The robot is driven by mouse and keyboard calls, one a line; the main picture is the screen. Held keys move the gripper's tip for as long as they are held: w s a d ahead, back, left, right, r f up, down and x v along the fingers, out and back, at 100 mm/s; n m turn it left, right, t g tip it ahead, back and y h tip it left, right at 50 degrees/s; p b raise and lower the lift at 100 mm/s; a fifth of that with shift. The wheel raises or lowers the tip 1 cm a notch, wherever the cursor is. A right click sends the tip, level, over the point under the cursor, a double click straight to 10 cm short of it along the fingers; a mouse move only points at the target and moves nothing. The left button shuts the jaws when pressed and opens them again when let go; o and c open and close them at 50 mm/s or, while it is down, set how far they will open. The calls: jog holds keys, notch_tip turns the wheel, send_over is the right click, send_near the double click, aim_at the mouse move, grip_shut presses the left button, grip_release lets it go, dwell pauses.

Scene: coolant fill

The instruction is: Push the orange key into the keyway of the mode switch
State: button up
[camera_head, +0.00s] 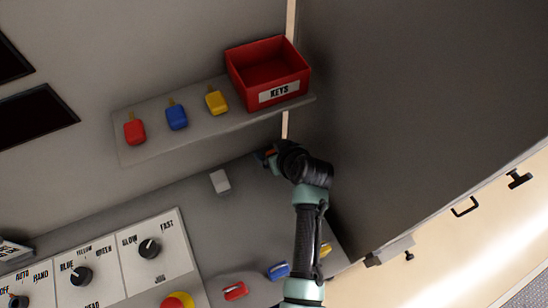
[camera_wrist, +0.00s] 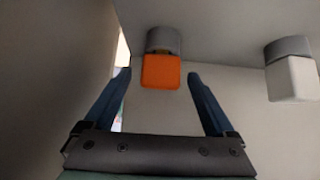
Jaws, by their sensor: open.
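The orange key (camera_wrist: 161,71) shows in the wrist view with its head between my two fingers. It is in line with a grey round barrel (camera_wrist: 164,40), probably the mode switch. A thin brassy strip shows between key and barrel; how deep the key sits I cannot tell. My gripper (camera_wrist: 158,78) is open, one finger on each side of the key head, with a visible gap on both sides. In the head view my gripper (camera_head: 268,156) is by the panel's right end, and only a bit of orange shows there.
A white block on a grey barrel (camera_wrist: 292,76) is at the right; a white block (camera_head: 221,181) shows in the head view. Above are a shelf (camera_head: 190,130) with red, blue and yellow keys and a red KEYS bin (camera_head: 282,93). A dark wall (camera_head: 400,100) is close at right.

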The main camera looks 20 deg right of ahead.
jog(key=shift+b+x, duration=0.9)
jog(key=shift+x, duration=0.5)
jog(key=c, duration=1.4)
